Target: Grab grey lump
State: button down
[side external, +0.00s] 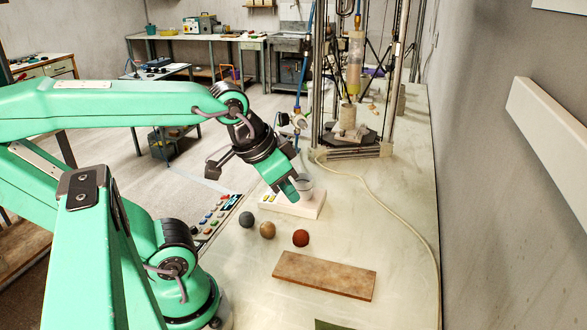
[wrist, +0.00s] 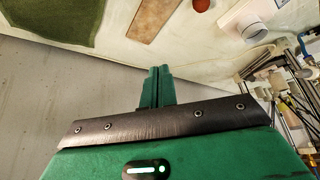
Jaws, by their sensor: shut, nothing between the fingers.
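The grey lump (side external: 246,219) is a small dark round ball on the pale bench, at the left end of a short row of balls. My gripper (side external: 291,193) is shut and empty. In the side view it appears up and to the right of the grey lump, in front of the white block and clear cup; its exact height is hard to tell. In the wrist view my gripper (wrist: 159,71) shows its two green fingers together with nothing between them. The grey lump does not show in the wrist view.
A tan ball (side external: 267,230) and a red ball (side external: 300,238) sit right of the grey lump. A white block (side external: 313,211) bears a clear cup. A hose crosses the bench's right side.

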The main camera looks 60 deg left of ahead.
dwell(0.4)
jog(key=c, duration=0.7)
grip_release()
jog(key=shift+w+a, duration=0.1)
